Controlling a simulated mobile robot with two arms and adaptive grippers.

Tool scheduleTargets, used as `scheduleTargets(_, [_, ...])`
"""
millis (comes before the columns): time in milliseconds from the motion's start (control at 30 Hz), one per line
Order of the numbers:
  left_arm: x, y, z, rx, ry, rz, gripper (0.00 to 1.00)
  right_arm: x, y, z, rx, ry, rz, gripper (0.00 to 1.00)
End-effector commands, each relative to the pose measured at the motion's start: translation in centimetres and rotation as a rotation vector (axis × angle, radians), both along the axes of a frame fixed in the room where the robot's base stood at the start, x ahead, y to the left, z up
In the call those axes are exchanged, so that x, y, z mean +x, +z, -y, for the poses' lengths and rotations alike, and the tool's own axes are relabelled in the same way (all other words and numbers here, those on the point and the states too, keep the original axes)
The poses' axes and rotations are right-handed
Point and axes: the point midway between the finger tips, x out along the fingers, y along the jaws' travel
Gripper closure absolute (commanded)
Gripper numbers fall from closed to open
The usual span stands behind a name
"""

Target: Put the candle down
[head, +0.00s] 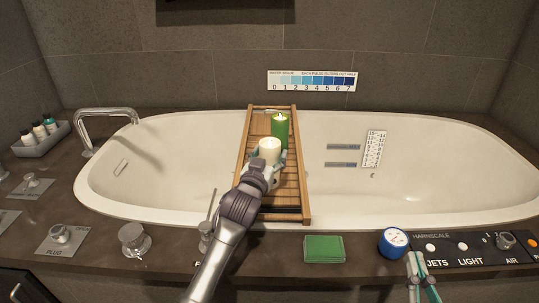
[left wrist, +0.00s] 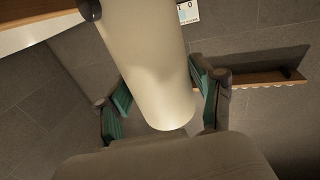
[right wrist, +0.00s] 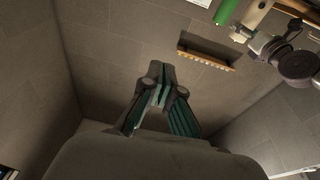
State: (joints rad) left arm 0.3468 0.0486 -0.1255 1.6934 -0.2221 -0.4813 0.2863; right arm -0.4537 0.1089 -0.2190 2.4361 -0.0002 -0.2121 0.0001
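A white candle (head: 269,151) stands upright over the wooden bath tray (head: 242,165). My left gripper (head: 265,172) is around it from the near side. In the left wrist view the white candle (left wrist: 155,65) lies between the two finger pads, which appear to press on both sides of it. The gripper hides its base in the head view, so I cannot tell whether it touches the slats. A green candle (head: 280,130) stands just behind it on the tray, apparently lit. My right gripper (head: 417,268) is empty, fingertips together, by the counter's front right.
The tray spans the white bathtub (head: 440,190). A faucet (head: 100,120) and bottle tray (head: 40,140) stand left. The tray's near slats look bare.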

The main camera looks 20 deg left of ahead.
Motion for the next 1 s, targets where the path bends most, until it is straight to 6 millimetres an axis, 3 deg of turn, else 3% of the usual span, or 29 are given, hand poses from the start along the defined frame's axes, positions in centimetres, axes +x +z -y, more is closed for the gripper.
scheduleTargets(467, [-0.4,0.2,0.0,0.000,0.000,-0.001,0.18,0.1,-0.3,0.0,-0.006,-0.001,-0.024,1.00])
scheduleTargets(733, [-4.8,0.3,0.0,-0.001,-0.001,-0.003,0.18,-0.2,-4.7,0.8,-0.074,-0.018,-0.288,1.00])
scheduleTargets(1000, [-10.0,0.3,0.0,-0.001,0.000,-0.002,0.18,-2.0,-9.3,2.0,-0.141,-0.035,-0.559,1.00])
